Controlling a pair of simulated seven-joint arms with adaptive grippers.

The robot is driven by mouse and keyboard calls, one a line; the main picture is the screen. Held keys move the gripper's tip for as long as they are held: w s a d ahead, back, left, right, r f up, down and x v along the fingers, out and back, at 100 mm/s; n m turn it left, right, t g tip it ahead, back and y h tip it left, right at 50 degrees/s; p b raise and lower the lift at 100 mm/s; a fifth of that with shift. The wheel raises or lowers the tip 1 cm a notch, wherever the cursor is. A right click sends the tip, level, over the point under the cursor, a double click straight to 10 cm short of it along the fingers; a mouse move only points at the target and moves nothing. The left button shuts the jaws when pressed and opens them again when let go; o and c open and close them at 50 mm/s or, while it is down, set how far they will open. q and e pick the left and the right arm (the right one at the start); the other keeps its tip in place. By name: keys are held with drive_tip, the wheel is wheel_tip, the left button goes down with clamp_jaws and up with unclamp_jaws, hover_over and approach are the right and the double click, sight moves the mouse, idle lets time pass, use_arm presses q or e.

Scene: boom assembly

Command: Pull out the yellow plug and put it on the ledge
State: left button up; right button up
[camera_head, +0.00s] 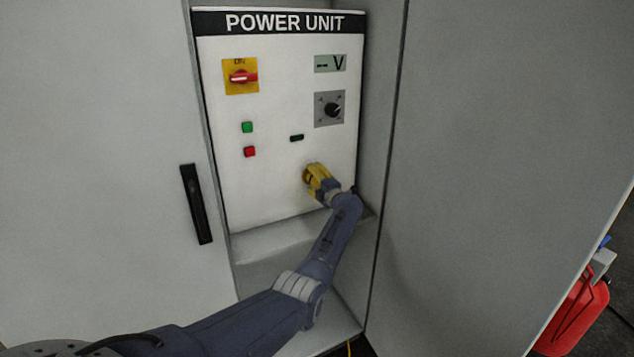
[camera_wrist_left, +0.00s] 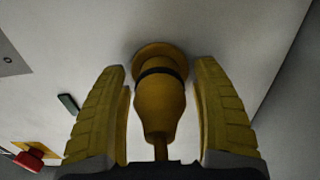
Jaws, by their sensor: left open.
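The yellow plug (camera_wrist_left: 160,98) sits in its round yellow socket (camera_wrist_left: 159,52) on the white panel, with a dark ring around it. In the head view the plug is mostly hidden behind my left gripper (camera_head: 318,178), at the panel's lower right. My left gripper also shows in the left wrist view (camera_wrist_left: 162,115); its yellow fingers stand open on either side of the plug, with visible gaps. The ledge (camera_head: 270,240) runs along the bottom of the panel, below the plug. My right gripper is not in view.
The power unit panel (camera_head: 245,185) carries a red rotary switch (camera_head: 242,77), a black dial (camera_head: 331,108), and green (camera_head: 247,127) and red (camera_head: 250,152) buttons. Cabinet side walls flank the recess closely. The ledge's left part looks bare. A red container (camera_head: 575,315) stands outside at right.

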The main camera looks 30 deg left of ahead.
sight(317, 181)
use_arm(q)
drive_tip(key=shift+c, duration=0.5)
clamp_jaws()
idle(0.5)
drive_tip(key=shift+d, duration=0.1)
drive_tip(key=shift+v, duration=2.75)
drive_tip(key=shift+s+d, duration=0.1)
drive_tip(key=shift+s, duration=0.05)
